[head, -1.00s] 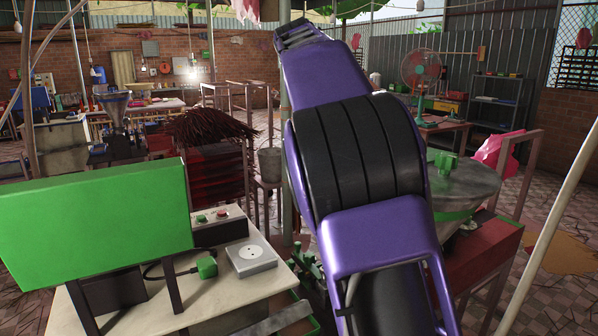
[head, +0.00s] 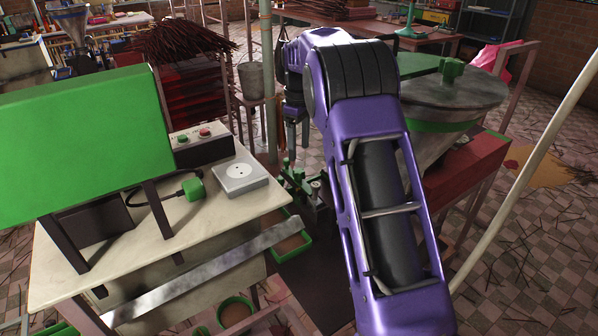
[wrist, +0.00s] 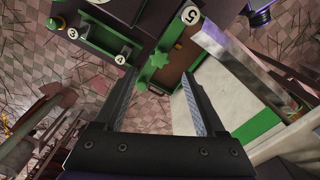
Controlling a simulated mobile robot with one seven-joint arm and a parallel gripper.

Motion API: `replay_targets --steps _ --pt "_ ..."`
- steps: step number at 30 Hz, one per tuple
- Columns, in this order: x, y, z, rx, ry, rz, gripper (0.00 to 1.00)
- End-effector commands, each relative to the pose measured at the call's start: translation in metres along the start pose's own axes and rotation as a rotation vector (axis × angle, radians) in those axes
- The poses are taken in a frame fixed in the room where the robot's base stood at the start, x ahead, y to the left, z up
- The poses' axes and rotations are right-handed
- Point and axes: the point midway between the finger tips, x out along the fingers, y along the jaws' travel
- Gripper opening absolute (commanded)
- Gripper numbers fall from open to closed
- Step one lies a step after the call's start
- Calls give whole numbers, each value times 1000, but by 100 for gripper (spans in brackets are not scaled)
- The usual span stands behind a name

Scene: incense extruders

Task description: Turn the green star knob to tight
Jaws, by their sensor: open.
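My arm hides part of that machine, and I cannot tell which way the knob is turned.
A white-topped bench (head: 120,265) with a green panel (head: 75,145), a green plug (head: 194,188) and a button box (head: 200,146) stands at left. A metal hopper (head: 450,95) stands at right. A metal bar (head: 200,275) crosses the bench front.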

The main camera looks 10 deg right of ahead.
Motion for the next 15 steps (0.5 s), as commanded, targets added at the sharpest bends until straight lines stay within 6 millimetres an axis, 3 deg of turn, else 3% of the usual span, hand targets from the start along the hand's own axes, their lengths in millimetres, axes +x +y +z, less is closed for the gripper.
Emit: replay_targets --steps 1,6,15 --pt "14 0 0 0 -2 -3 72" --pt "47 0 0 0 -2 -1 72" --pt "77 0 0 0 0 1 72"
